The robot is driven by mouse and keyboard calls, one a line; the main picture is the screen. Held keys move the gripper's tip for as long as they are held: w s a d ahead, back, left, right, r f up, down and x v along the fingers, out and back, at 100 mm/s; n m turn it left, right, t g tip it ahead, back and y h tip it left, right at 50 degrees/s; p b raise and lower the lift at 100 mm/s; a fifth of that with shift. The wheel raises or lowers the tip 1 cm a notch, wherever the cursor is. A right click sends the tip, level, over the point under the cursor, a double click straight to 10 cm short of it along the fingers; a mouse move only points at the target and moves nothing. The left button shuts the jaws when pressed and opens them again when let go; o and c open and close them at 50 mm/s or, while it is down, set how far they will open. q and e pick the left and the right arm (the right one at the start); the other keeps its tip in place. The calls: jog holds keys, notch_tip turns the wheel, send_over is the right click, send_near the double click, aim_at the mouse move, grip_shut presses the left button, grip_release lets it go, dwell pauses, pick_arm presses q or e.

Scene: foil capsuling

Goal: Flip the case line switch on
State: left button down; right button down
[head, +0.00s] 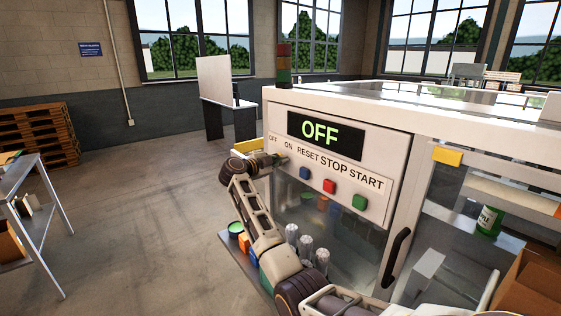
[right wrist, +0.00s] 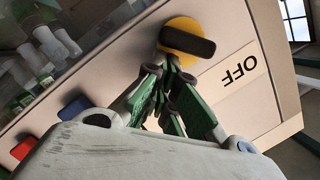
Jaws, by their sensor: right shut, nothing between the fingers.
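The case line switch shows in the right wrist view as a yellow disc with a black bar-shaped knob (right wrist: 187,40), beside a plate marked OFF (right wrist: 240,69). In the head view, my right arm and gripper hide it. My right gripper (head: 281,160) is at the left end of the panel, below the OFF and ON labels. In the right wrist view its green-padded fingers (right wrist: 170,72) are shut and empty, with the tips just below the knob; I cannot tell whether they touch. The display (head: 319,134) reads OFF in green. My left gripper is not in view.
Blue (head: 305,173), red (head: 329,186) and green (head: 359,202) buttons sit right of the gripper, under RESET, STOP and START. A black door handle (head: 395,256) stands out lower right. A signal tower (head: 284,62) stands on top. Open floor lies to the left.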

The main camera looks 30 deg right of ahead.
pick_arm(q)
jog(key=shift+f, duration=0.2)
pick_arm(e)
jog(key=shift+f, duration=0.2)
pick_arm(q)
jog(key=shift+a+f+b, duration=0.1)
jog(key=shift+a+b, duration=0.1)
jog(key=shift+b, duration=0.1)
pick_arm(e)
jog(key=shift+m, duration=0.4)
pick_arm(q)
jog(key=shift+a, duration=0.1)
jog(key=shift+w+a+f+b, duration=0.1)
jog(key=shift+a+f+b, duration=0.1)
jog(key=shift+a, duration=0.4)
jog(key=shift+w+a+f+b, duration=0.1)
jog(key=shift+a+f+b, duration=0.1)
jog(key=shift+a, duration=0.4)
pick_arm(e)
jog(key=shift+s+f+m+t, duration=0.1)
jog(key=shift+f+m+t, duration=0.2)
jog(key=shift+m, duration=0.2)
